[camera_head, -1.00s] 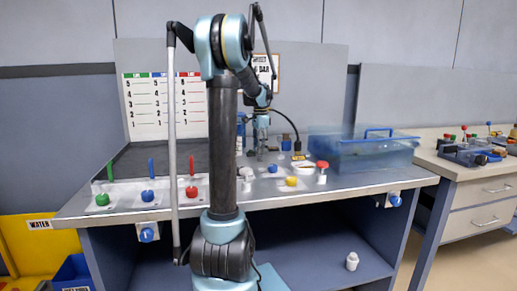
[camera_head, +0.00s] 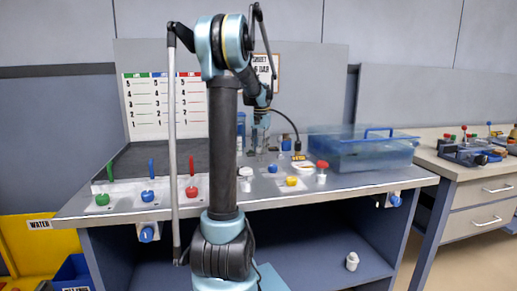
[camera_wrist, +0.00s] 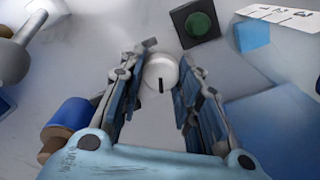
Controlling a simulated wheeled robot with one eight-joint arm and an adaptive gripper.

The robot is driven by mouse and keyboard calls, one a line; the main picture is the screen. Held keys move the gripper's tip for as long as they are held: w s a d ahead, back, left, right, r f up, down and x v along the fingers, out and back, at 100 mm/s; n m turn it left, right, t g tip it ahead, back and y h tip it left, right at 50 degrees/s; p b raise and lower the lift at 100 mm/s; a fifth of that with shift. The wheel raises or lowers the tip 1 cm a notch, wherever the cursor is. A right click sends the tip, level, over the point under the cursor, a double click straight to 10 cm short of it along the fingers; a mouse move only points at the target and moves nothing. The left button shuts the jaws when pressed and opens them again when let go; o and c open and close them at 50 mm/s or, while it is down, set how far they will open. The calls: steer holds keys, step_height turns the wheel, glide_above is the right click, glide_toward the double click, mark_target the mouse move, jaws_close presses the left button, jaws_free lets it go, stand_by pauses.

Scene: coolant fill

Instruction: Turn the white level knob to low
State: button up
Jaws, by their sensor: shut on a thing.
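The white level knob (camera_wrist: 160,70) is round with a short black mark, which lies on the lower part of its face in the wrist view. My gripper (camera_wrist: 166,54) has its two fingers on either side of the knob and is shut on it. In the head view my gripper (camera_head: 257,147) points down over the back middle of the bench. I cannot make out the knob there, and the scale around it is not readable.
In the wrist view a green button on a dark square (camera_wrist: 200,23) and a blue block (camera_wrist: 252,36) lie beyond the fingers. A blue cylinder (camera_wrist: 70,116) is at left. In the head view a clear blue bin (camera_head: 362,152) stands right of my gripper.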

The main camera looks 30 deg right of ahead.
mark_target(259, 147)
steer(key=shift+w+a+n, duration=0.1)
steer(key=shift+w+n, duration=0.1)
steer(key=shift+n, duration=0.4)
steer(key=o, duration=1.1)
steer(key=shift+c, duration=0.2)
steer(key=shift+s, duration=0.1)
steer(key=shift+r, duration=3.95)
